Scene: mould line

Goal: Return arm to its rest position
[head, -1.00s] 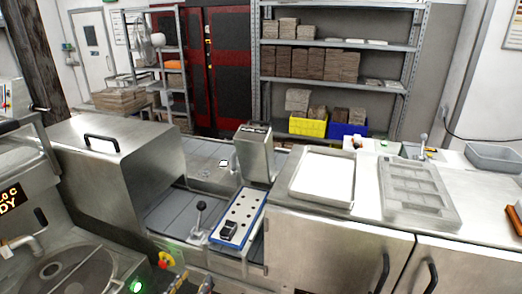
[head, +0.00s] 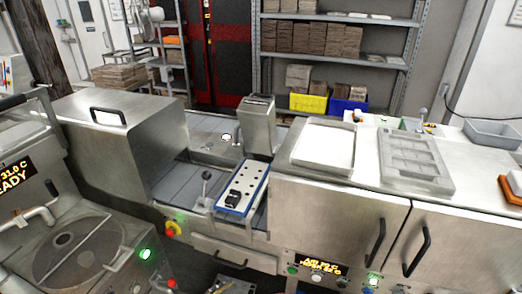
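My arm and my gripper are not recognisable in the head view. A dark object at the bottom edge (head: 226,286) is cut off, and I cannot tell what it is. A white-filled tray (head: 322,146) and a grey mould plate with recesses (head: 416,160) lie on the steel counter at right.
A steel hood with a black handle (head: 108,116) stands at left, beside a round basin (head: 75,253). Black-handled cabinet doors (head: 340,222) front the counter. A grey bin (head: 493,133) sits at far right. Shelves behind hold brown stacks, with yellow (head: 309,101) and blue (head: 347,106) crates below.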

